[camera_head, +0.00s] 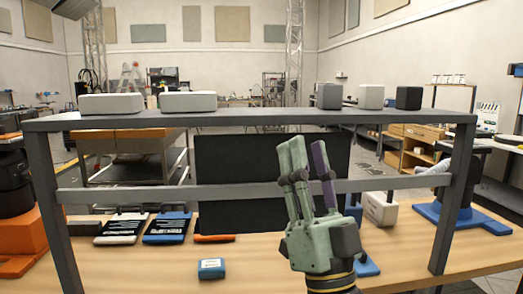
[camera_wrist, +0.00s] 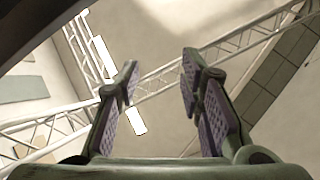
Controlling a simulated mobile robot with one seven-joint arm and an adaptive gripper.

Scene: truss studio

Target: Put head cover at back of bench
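My gripper (camera_head: 307,160) points upward in front of the black panel, above the wooden bench (camera_head: 260,270). In the wrist view its fingers (camera_wrist: 162,88) are apart with nothing between them. I cannot tell for certain which thing is the head cover. A small blue block with a pale label (camera_head: 211,268) lies alone at the front of the bench, left of my gripper. A white box (camera_head: 380,209) stands on the bench to the right, behind my wrist. Part of a blue thing (camera_head: 367,266) shows beside my wrist, mostly hidden.
A grey shelf frame (camera_head: 270,119) spans the bench, with a crossbar (camera_head: 130,194). White boxes (camera_head: 188,101) and a black box (camera_head: 409,98) stand on top. Tool trays (camera_head: 167,228) and an orange tool (camera_head: 214,238) lie at left. The front bench is mostly clear.

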